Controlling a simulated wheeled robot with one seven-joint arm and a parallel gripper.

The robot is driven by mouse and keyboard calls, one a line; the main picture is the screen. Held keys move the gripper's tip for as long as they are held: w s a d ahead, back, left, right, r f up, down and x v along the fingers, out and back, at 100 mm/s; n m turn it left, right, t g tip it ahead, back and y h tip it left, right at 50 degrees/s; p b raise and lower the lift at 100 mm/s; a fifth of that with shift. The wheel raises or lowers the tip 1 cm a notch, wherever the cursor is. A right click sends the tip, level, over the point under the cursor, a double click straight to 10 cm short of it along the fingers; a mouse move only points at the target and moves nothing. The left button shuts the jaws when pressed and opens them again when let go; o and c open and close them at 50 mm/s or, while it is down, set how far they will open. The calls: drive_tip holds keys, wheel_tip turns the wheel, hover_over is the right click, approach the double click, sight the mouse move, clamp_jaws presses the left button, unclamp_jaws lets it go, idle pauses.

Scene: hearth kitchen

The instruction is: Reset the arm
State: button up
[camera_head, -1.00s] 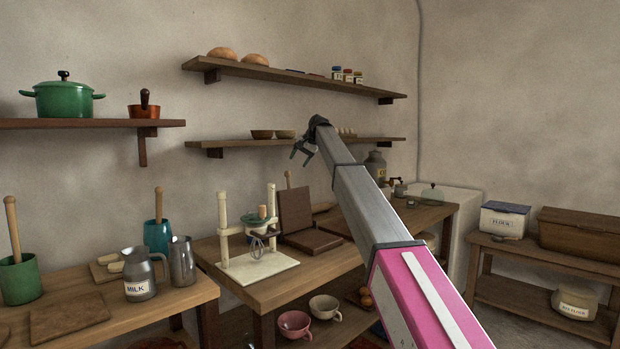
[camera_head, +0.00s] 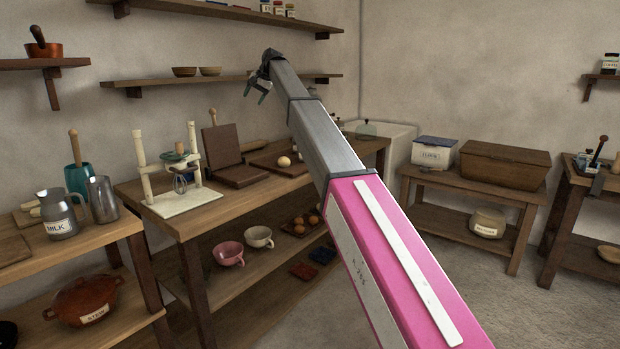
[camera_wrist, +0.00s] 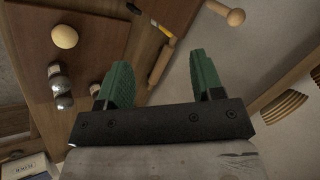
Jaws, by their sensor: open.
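My gripper (camera_head: 257,86) is at the end of my raised, outstretched arm, in front of the back wall near the lower wall shelf in the head view. In the wrist view my gripper (camera_wrist: 160,82) shows two green fingers spread apart with nothing between them.
The lower wall shelf (camera_head: 160,85) is near my gripper. A side table (camera_head: 462,187) stands right; open floor lies between.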

drive_tip(key=s+d+f+h, duration=0.1)
drive_tip(key=s+d+f, duration=0.5)
drive_tip(key=f, duration=0.7)
drive_tip(key=s+d+f+h, duration=0.1)
drive_tip(key=s+d+f, duration=0.4)
drive_tip(key=d+f, duration=0.6)
drive_tip(key=s+d+f+h, duration=0.1)
drive_tip(key=s+d+f, duration=0.4)
drive_tip(key=f, duration=1)
drive_tip(key=s+d+f+h, duration=0.1)
drive_tip(key=s+d+f, duration=0.5)
drive_tip(key=s, duration=0.5)
drive_tip(key=s+d+f+g+h, duration=0.1)
drive_tip(key=s+d+f, duration=0.6)
drive_tip(key=s, duration=0.5)
drive_tip(key=s+d+f+h, duration=0.1)
drive_tip(key=s+d+f, duration=0.6)
drive_tip(key=s+f, duration=0.3)
drive_tip(key=shift+s+d+f+g, duration=0.15)
drive_tip(key=shift+s+f+g, duration=0.2)
drive_tip(key=shift+s, duration=0.65)
